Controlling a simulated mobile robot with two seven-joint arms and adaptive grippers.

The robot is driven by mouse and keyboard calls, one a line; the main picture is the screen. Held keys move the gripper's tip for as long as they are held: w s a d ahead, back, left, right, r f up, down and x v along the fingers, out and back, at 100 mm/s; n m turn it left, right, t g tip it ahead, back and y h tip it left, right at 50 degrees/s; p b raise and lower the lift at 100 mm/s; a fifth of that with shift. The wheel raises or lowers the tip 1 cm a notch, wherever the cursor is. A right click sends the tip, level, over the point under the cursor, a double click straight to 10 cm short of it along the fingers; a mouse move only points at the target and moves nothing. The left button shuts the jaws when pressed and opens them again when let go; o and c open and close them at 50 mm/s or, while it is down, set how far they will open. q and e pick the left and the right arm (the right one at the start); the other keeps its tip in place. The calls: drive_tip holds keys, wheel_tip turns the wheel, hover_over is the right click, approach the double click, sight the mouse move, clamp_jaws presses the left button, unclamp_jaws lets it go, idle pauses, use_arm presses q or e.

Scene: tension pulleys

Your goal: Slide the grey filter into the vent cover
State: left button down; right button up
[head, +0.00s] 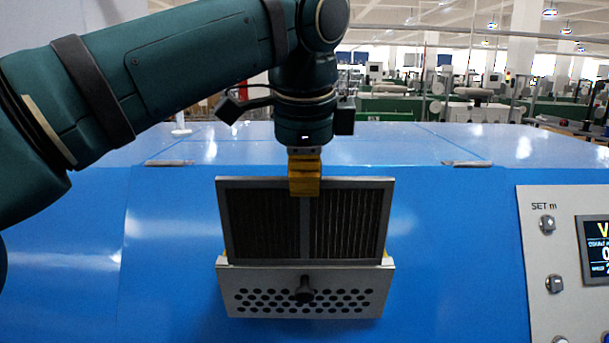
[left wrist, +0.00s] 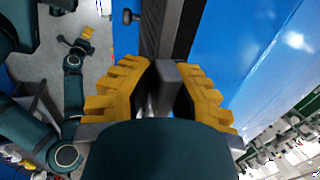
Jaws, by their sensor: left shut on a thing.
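The grey filter (head: 265,222) is a framed rectangular panel with dark pleats and a middle bar. It stands nearly upright above the vent cover (head: 350,302), a light grey plate with rows of holes and a black knob (head: 305,290). The filter's lower edge meets the cover's top edge; how much lies behind the cover is hidden. My left gripper (head: 305,182) is shut on the middle of the filter's top edge. In the left wrist view its yellow fingers (left wrist: 165,95) close on the frame from both sides. My right gripper (left wrist: 87,33) shows small there, away from the filter.
The vent cover sits on the front of a blue machine (head: 450,260). A control panel (head: 560,230) with knobs and a display stands at the right. Two grey hinges (head: 466,163) lie on the machine's upper edge. The blue surface either side of the filter is clear.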

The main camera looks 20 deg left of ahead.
sight(305, 205)
use_arm(q)
drive_tip(key=shift+f+t+b, duration=0.3)
drive_tip(key=shift+t+b, duration=0.3)
drive_tip(key=shift+b, duration=0.1)
drive_tip(key=shift+w+p, duration=0.1)
drive_tip(key=shift+p, duration=0.45)
idle(0.8)
drive_tip(key=shift+f, duration=0.1)
drive_tip(key=shift+s+b+x, duration=0.15)
drive_tip(key=shift+b+x, duration=0.3)
drive_tip(key=shift+x, duration=0.35)
drive_tip(key=shift+s+b+x, duration=0.15)
drive_tip(key=shift+b+x, duration=0.3)
drive_tip(key=shift+x, duration=0.35)
drive_tip(key=shift+f, duration=0.15)
idle(0.4)
drive_tip(key=shift+w+f, duration=0.1)
drive_tip(key=shift+f, duration=0.05)
